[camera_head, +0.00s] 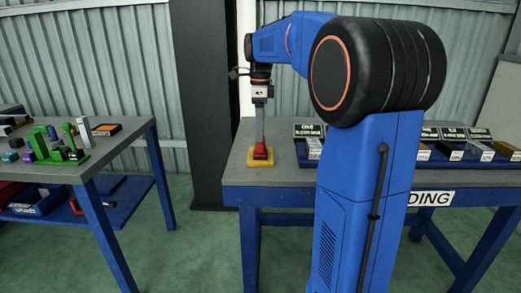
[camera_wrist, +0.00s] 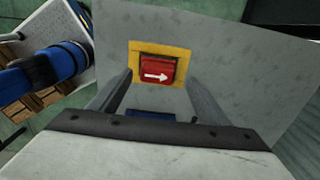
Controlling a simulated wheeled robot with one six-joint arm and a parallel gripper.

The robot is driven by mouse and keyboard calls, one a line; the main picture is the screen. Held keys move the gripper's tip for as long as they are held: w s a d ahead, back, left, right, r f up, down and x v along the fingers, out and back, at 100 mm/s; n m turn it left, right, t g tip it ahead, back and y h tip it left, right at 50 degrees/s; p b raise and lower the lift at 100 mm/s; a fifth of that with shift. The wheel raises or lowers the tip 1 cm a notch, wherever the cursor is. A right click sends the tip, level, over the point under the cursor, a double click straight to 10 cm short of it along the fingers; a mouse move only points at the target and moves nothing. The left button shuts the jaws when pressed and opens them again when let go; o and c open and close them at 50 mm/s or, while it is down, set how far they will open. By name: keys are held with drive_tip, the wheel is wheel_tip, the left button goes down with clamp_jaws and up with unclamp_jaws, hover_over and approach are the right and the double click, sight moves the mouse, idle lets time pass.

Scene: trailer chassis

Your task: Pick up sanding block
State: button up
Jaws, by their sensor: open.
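The sanding block looks to be the red block with a white arrow on top (camera_wrist: 158,70), on a yellow pad (camera_wrist: 181,50) on the grey table. In the head view the red block (camera_head: 260,153) sits on the yellow pad (camera_head: 259,164) near the table's front left corner. My gripper (camera_head: 261,143) points down right above the block. In the wrist view its two fingers are spread apart, one to each side of the red block and nearer the camera, with nothing between them. I cannot tell whether the fingertips reach down beside the block.
The block's table (camera_head: 236,175) also holds a row of dark bins with labels (camera_head: 455,150) to the right, partly behind my arm. A second table (camera_head: 110,150) at left carries a green fixture (camera_head: 58,158) and small parts. A dark post (camera_head: 207,100) stands between the tables.

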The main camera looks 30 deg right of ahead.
drive_tip(key=shift+s+f, duration=0.15)
drive_tip(key=shift+f, duration=1.15)
drive_tip(key=shift+s+f, duration=0.1)
drive_tip(key=shift+f, duration=1.2)
drive_tip(key=shift+c, duration=0.6)
drive_tip(key=c, duration=1.2)
drive_tip(key=shift+r, duration=5.05)
drive_tip(key=shift+c, duration=0.2)
drive_tip(key=o, duration=0.3)
